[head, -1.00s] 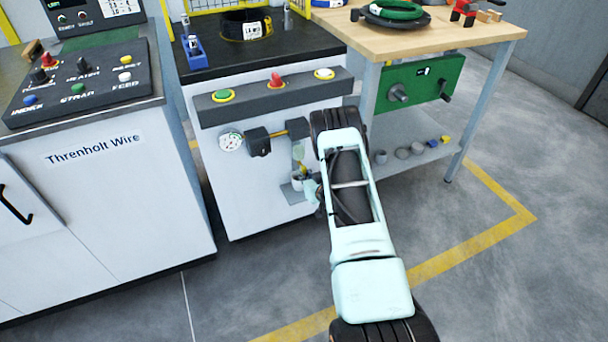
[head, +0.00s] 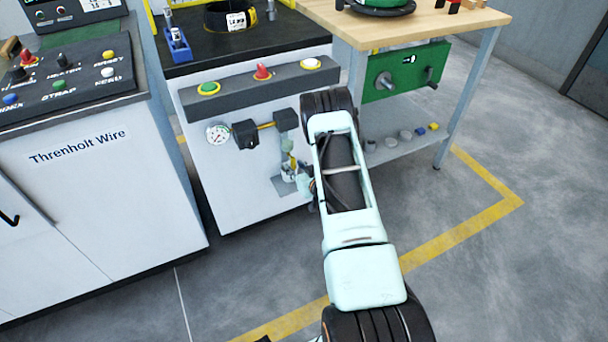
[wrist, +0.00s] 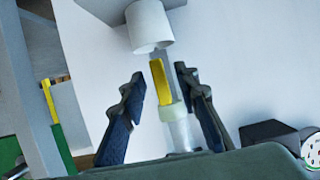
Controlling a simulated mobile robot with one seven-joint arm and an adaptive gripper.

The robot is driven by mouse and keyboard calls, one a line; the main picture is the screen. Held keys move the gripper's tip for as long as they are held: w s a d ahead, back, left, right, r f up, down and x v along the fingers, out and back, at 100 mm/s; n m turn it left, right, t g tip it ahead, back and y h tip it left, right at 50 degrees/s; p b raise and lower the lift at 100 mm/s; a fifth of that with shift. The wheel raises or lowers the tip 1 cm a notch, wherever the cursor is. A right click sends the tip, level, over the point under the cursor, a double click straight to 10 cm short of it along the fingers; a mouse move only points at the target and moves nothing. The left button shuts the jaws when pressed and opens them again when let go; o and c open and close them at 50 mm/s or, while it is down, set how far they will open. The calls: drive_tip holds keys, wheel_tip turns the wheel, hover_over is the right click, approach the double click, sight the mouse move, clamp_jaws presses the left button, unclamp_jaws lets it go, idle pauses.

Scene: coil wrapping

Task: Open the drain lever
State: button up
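The yellow drain lever (wrist: 158,78) stands in the middle of the wrist view, at the end of a pale translucent bowl (wrist: 180,125). My gripper (wrist: 160,74) is open. Its dark fingers are on either side of the lever and bowl, with a visible gap on each side; I cannot tell whether the pads touch anything. A white cup (wrist: 151,26) is just beyond the lever's end. In the head view the lever (head: 291,160) shows small on the cabinet front, below the air fittings. My gripper there is mostly hidden behind my forearm.
A pressure gauge (head: 218,134) and black regulator (head: 245,134) are beside the bowl on the white cabinet (head: 245,195). A grey bracket (head: 281,186) juts out below the cup. A wooden-topped bench (head: 400,25) with a green panel (head: 380,90) stands at right.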

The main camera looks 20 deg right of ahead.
drive_tip(key=v, duration=0.9)
drive_tip(key=shift+s, duration=0.2)
drive_tip(key=shift+d, duration=0.1)
